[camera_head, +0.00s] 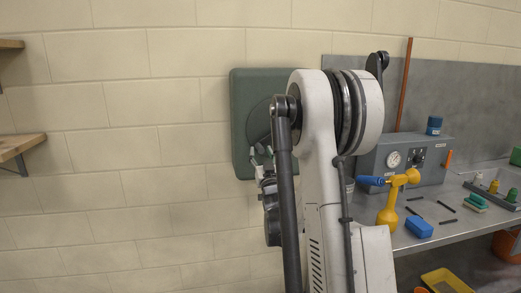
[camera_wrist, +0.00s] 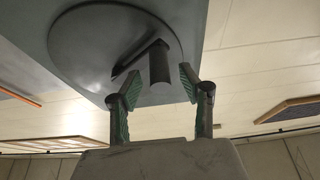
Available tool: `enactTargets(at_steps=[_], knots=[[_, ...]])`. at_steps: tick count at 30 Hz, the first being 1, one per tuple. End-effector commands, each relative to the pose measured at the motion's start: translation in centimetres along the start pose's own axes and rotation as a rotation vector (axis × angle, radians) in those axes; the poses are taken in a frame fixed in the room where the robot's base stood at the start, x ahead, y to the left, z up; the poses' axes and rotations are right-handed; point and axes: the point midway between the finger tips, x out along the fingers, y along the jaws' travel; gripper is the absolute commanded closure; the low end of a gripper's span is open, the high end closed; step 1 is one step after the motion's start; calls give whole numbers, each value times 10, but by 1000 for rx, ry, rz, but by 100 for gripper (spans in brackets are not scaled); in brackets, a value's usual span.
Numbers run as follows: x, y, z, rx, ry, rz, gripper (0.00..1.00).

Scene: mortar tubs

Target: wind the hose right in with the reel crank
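The hose reel (camera_head: 240,118) is a green, round-cornered housing on the block wall in the head view, its right part hidden behind my arm. In the wrist view the round reel face (camera_wrist: 85,45) fills the upper left. The crank handle (camera_wrist: 159,62), a dark stub, sticks out from it beside a dark crank arm (camera_wrist: 128,62). My gripper (camera_wrist: 158,86) is open, its two green-padded fingers apart to the left and right of the handle. No finger contact with the handle shows. In the head view my gripper (camera_head: 260,160) is at the housing's lower edge, partly hidden. I cannot make out the hose.
A metal bench (camera_head: 455,229) stands at the right, with a grey gauge box (camera_head: 423,157), a yellow tool (camera_head: 391,205) with a blue end and a blue block (camera_head: 419,227). Wooden shelves (camera_head: 18,145) jut from the left wall. The wall between is bare.

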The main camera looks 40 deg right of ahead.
Motion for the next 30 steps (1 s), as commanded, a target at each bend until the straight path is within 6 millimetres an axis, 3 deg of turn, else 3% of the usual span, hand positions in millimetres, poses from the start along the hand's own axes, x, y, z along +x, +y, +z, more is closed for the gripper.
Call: enactTargets(at_steps=[6, 15, 24, 30], knots=[[16, 0, 0, 0, 0, 0, 61], [17, 0, 0, 1, 0, 0, 61], [17, 0, 0, 1, 0, 0, 100], [17, 0, 0, 1, 0, 0, 100]])
